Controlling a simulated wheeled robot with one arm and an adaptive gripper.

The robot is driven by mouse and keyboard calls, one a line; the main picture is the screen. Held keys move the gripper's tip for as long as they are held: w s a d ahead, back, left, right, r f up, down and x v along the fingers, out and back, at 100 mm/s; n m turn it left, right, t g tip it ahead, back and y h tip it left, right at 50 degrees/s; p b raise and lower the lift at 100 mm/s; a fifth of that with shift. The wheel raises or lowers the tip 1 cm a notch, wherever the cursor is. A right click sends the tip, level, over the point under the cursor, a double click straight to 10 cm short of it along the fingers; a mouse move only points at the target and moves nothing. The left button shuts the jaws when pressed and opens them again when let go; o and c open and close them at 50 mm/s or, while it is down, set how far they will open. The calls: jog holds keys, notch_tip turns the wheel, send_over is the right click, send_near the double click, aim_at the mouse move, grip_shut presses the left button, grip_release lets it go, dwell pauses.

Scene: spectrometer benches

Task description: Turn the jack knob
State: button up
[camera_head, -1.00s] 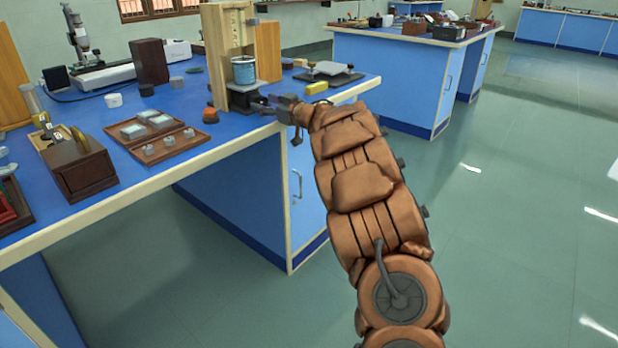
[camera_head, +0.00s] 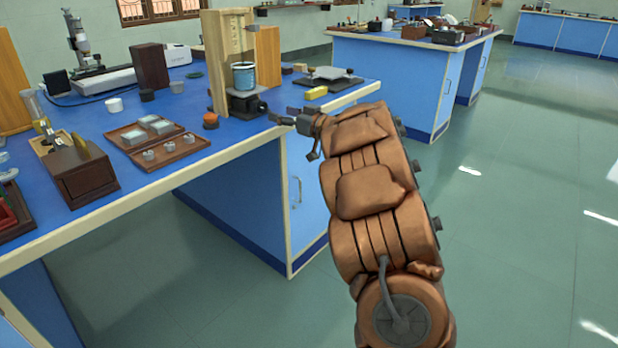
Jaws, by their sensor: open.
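A small dark lab jack (camera_head: 246,103) stands near the front edge of the blue bench, between upright wooden boards. A beaker of blue liquid (camera_head: 243,76) sits on its top plate. The jack's knob is too small and dark to make out clearly. My gripper (camera_head: 281,114) is open and empty, at the bench's edge just right of the jack. Its fingers point left toward the jack, with a small gap between them and it.
Wooden boards (camera_head: 228,60) rise beside the jack. An orange-topped piece (camera_head: 210,120) lies to its left and a yellow block (camera_head: 316,93) to its right. A wooden tray (camera_head: 180,150) and a brown box (camera_head: 82,176) stand further left. The floor at right is clear.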

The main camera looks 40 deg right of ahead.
jog(key=s+d+r+m+g+h+p, duration=0.2)
jog(key=s+d+r+m+h+p, duration=0.15)
jog(key=h, duration=0.45)
jog(key=s+a+f+g+p, duration=0.3)
jog(key=s+a+f+g, duration=0.2)
jog(key=s, duration=0.4)
jog(key=s+a+f+g+p, duration=0.2)
jog(key=s+a+f+g, duration=0.2)
jog(key=s+a, duration=0.3)
jog(key=s+m+g, duration=0.1)
jog(key=s, duration=0.2)
jog(key=shift+s+a+f+p, duration=0.2)
jog(key=shift+a+f+p, duration=0.1)
jog(key=shift+f+p, duration=0.1)
